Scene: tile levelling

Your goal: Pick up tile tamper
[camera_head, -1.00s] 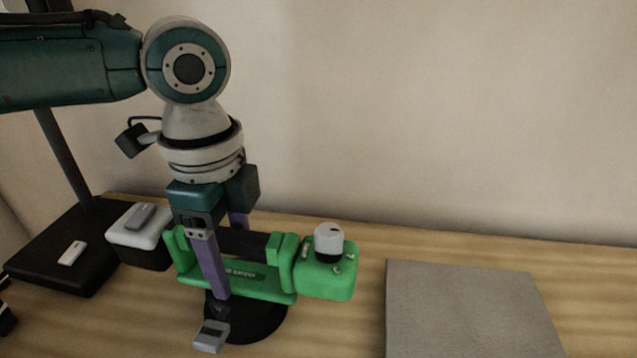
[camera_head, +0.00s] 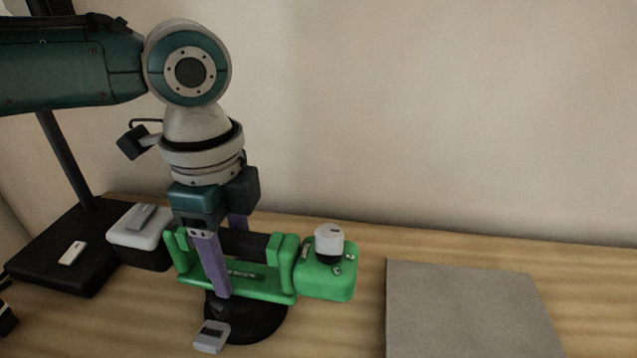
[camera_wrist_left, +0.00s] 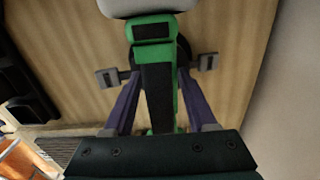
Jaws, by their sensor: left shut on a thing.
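The tile tamper (camera_head: 325,279) is a green tool with a black bar handle, a white-grey knob on its right end, a white-and-black block on its left end and a round black base below. It rests on the wooden table. My left gripper (camera_wrist_left: 157,72) points down over it, its purple fingers on either side of the handle (camera_wrist_left: 159,95) and shut on it. In the head view the near finger crosses in front of the green body, and the far finger is mostly hidden. My right gripper is not in view.
A flat grey slab (camera_head: 465,310) lies on the wooden table (camera_head: 368,330) to the right of the tamper. A black stand base (camera_head: 60,250) with a pole is at the left. A plain wall is behind. Bare table lies between tamper and slab.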

